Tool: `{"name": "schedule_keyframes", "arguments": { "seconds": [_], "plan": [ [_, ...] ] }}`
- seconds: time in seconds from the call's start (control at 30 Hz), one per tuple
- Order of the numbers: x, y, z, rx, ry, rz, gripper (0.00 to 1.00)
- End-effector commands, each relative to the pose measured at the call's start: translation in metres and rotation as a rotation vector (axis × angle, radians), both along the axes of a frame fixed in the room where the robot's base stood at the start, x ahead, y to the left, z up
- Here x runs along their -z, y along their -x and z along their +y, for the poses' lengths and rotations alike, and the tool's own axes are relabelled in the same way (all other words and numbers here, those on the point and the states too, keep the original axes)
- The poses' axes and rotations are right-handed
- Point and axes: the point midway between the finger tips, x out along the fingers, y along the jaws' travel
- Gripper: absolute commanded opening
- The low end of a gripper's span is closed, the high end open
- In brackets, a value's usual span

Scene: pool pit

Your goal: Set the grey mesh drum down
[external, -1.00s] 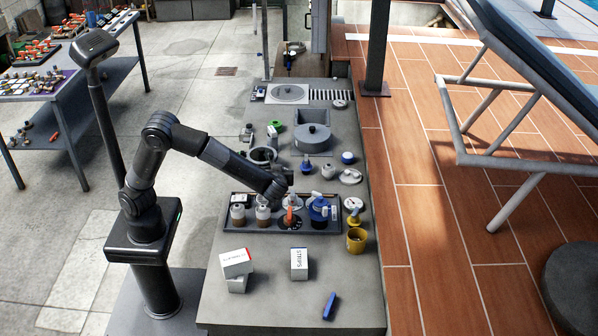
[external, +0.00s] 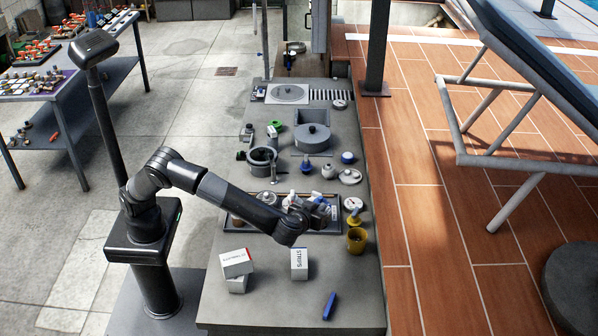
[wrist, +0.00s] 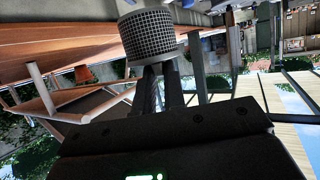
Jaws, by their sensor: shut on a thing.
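The grey mesh drum (wrist: 150,36) shows in the wrist view as a short cylinder with a fine grid on its side. It is at the tips of my gripper (wrist: 158,72), whose two dark fingers are close together and shut on it. A white part with a little blue shows beyond the drum at the top edge; I cannot tell whether they touch. In the external view my gripper (external: 322,208) is low over the right part of the dark tray (external: 228,228). The drum cannot be made out clearly there, against the gripper and the tray's contents.
A yellow cup (external: 356,240) and a round gauge (external: 353,203) stand right of the tray. White boxes (external: 237,262), a STRIPS box (external: 299,262) and a blue item (external: 329,306) are in front. Several pots and bottles stand behind.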

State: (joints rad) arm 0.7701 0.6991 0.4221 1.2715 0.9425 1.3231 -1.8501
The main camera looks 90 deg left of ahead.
Motion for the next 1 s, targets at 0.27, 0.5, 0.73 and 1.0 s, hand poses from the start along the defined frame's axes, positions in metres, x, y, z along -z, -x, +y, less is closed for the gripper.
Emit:
{"name": "schedule_keyframes", "arguments": {
  "seconds": [0.27, 0.5, 0.73, 1.0],
  "plan": [
    [0.005, -0.017, -0.128, 0.219, -0.007, -0.001, 0.00],
    [0.007, -0.015, -0.180, 0.312, -0.011, -0.001, 0.00],
    [0.040, -0.015, -0.183, 0.316, -0.012, 0.003, 0.00],
    [0.068, -0.029, -0.170, 0.313, -0.013, 0.001, 0.00]
  ]
}}
